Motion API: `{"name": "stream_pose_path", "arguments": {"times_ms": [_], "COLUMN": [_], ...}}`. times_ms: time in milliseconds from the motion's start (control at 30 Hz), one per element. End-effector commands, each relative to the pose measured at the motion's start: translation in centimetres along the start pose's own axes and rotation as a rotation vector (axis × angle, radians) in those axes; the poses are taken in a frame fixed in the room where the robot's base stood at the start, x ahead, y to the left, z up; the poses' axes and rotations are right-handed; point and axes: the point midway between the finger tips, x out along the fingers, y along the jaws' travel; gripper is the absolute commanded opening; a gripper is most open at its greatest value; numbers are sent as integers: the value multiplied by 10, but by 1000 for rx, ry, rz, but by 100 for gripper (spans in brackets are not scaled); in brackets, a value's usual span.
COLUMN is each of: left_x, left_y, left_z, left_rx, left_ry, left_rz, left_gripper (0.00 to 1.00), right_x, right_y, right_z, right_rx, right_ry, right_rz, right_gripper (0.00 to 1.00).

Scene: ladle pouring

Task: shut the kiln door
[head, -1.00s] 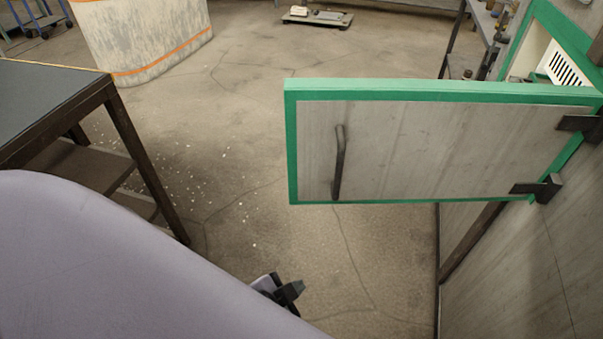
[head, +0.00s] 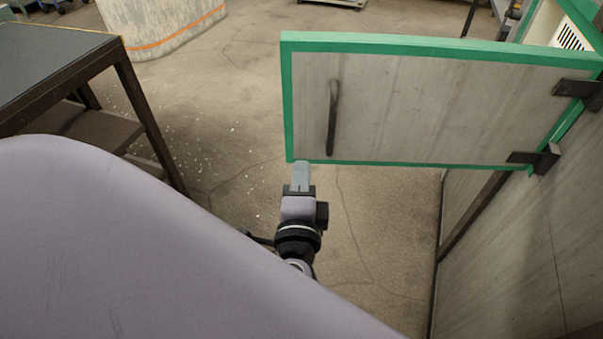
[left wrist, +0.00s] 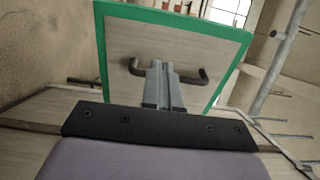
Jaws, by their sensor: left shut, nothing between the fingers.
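The kiln door (head: 430,105) is a grey panel with a green edge and a dark bar handle (head: 332,118). It stands wide open, hinged on the right to the kiln (head: 525,240). My left gripper (head: 301,168) is shut and empty, with its fingertips by the lower left corner of the door in the head view. In the left wrist view the shut fingers (left wrist: 164,75) point toward the door (left wrist: 190,45) and overlap the handle (left wrist: 200,78). I cannot tell whether they touch the door. My right gripper is not in view.
A dark-topped table (head: 60,60) with a lower shelf stands at the left. A pale block with an orange stripe (head: 160,25) stands behind it. Bare cracked floor (head: 240,110) lies between the table and the door.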

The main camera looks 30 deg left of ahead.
Motion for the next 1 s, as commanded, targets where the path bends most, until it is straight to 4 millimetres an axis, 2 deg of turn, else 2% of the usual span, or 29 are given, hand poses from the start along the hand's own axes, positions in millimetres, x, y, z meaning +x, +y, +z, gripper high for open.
{"name": "stream_pose_path", "arguments": {"times_ms": [100,300,500,700,1000], "left_x": [28,70,97,107,107], "left_y": [-3,-2,-1,1,1], "left_z": [0,0,0,0,0], "left_rx": [2,0,1,-1,-1], "left_ry": [-2,-2,1,1,2], "left_rz": [-6,-3,0,3,3], "left_gripper": [0,0,0,0,0], "right_x": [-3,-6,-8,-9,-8], "right_y": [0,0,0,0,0], "right_z": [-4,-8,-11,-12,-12], "right_rx": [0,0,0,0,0], "right_ry": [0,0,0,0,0], "right_rz": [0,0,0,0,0], "right_gripper": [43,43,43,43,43]}}
